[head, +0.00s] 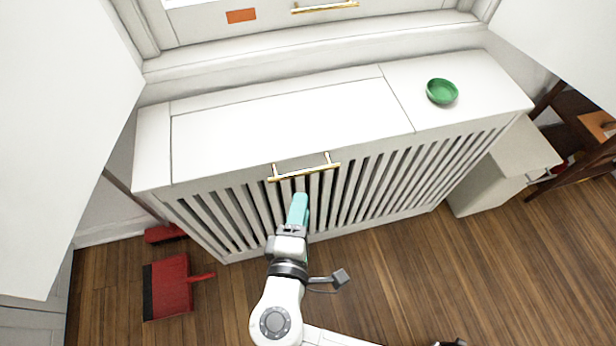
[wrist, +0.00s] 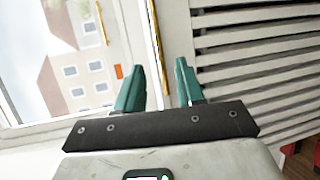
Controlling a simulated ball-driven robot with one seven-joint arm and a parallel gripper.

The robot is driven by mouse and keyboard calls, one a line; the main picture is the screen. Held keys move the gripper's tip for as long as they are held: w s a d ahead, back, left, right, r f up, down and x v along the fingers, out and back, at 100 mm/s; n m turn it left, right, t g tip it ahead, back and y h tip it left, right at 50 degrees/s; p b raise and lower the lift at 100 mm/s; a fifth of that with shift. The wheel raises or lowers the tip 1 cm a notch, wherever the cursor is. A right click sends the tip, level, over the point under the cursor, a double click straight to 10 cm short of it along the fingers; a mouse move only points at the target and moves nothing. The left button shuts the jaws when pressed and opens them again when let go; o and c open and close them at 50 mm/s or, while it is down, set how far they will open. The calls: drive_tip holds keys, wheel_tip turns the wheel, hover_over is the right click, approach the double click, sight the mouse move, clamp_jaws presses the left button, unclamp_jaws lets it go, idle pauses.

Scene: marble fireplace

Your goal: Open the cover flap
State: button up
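The cover flap (head: 285,125) is a white panel lying flat and shut in the top of the white slatted radiator cover. A gold bar handle (head: 305,172) is fixed at its front edge. My gripper (head: 299,199) is just below the handle in the head view, in front of the slats. In the wrist view, the two teal fingers of my gripper (wrist: 159,68) are apart with nothing held. The gold handle (wrist: 154,30) runs into the gap between them in that picture. I cannot tell whether it is within their reach.
A green bowl (head: 442,91) stands on the cover's top, right of the flap. A window with another gold handle (head: 325,7) and an orange tag (head: 241,16) is behind. A red dustpan (head: 172,287) lies on the floor at left. A pale cabinet (head: 503,170) stands at right.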

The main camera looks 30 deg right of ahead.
sight(307, 174)
drive_tip(key=x, duration=1)
drive_tip(key=shift+w+d, duration=0.2)
drive_tip(key=shift+w, duration=0.1)
drive_tip(key=shift+c, duration=0.3)
clamp_jaws()
